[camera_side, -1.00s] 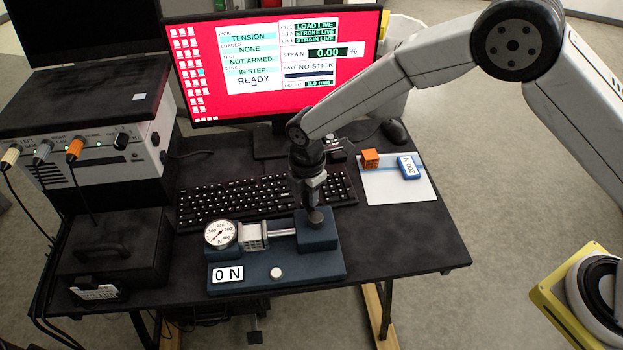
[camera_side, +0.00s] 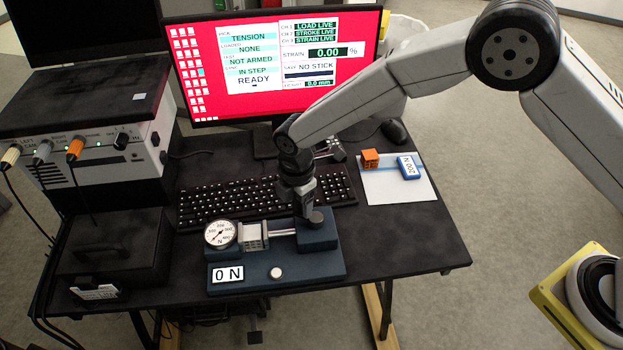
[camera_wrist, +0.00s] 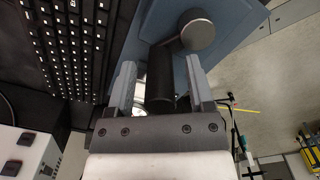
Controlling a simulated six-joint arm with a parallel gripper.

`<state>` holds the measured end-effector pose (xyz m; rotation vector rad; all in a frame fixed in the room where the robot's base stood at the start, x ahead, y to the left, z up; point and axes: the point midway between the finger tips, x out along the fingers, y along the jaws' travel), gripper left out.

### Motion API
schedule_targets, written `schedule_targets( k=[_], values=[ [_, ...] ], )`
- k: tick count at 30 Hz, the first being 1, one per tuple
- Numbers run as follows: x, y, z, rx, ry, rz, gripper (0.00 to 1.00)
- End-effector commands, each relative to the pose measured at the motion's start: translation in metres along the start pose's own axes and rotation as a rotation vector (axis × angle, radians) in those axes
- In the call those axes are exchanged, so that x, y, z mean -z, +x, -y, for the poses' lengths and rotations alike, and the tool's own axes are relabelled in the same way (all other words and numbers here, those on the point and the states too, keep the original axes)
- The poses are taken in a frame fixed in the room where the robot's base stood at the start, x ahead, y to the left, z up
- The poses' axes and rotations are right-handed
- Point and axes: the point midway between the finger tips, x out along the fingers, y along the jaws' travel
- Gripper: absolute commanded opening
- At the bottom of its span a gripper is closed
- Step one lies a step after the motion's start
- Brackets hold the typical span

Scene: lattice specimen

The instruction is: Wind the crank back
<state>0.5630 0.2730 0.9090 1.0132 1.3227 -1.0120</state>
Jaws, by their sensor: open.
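The blue test rig (camera_side: 305,264) stands on the table with a round dial gauge (camera_side: 220,233), a pale block (camera_side: 253,235) and a "0 N" plate (camera_side: 227,273). The crank's grey round hub (camera_side: 317,216) is at the rig's right end; it also shows in the wrist view (camera_wrist: 197,37). The crank's dark handle (camera_wrist: 160,80) runs from the hub down between my fingers. My gripper (camera_side: 305,212) is over the crank. In the wrist view its two fingers (camera_wrist: 160,85) stand open on either side of the handle, with gaps visible. The handle's lower end is near my palm.
A keyboard (camera_side: 205,203) lies behind the rig. An orange cube (camera_side: 370,158) and a blue "200 N" block (camera_side: 408,167) rest on a white sheet (camera_side: 400,190) to the right. A monitor (camera_side: 270,65) stands behind, reading READY. A dark case (camera_side: 112,250) is at the left. The table's right front is clear.

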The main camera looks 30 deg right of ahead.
Motion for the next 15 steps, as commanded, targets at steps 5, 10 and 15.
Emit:
schedule_targets(
  k=[5,10,15],
  values=[
    [0.0,-0.009,0.0,-0.001,0.0,0.0,0.68],
    [0.0,-0.023,0.0,-0.001,0.0,0.0,0.68],
    [0.0,-0.037,0.0,0.0,0.0,0.0,0.68]
  ],
)
